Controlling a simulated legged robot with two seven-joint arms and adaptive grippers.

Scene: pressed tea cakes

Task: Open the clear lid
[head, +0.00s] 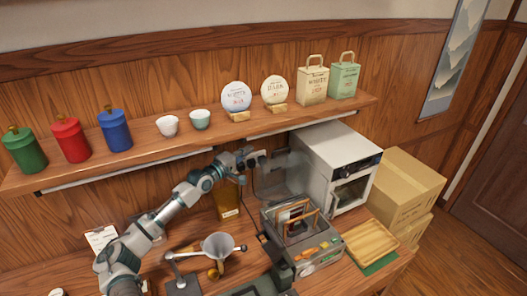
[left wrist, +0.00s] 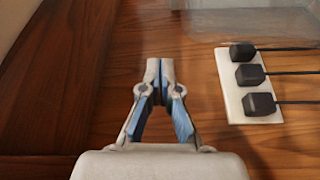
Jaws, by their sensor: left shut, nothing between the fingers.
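The clear lid (head: 270,182) shows in the head view as a faint see-through panel. It stands up behind the grey machine (head: 322,262), left of the white oven. A see-through pane, probably the same lid, crosses the top right of the left wrist view (left wrist: 255,22). My left gripper (head: 256,159) is at the lid's upper left, just under the shelf. Its fingers (left wrist: 160,72) are closed together with nothing between them. I cannot tell whether it touches the lid. My right gripper is not in view.
A white strip with black plugs (left wrist: 235,90) and cables lies right of my left fingers. The shelf (head: 195,139) with canisters, cups and bags runs above. The white oven (head: 325,160) stands to the right, with a wooden tray (head: 370,242) in front. A funnel (head: 217,246) stands left.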

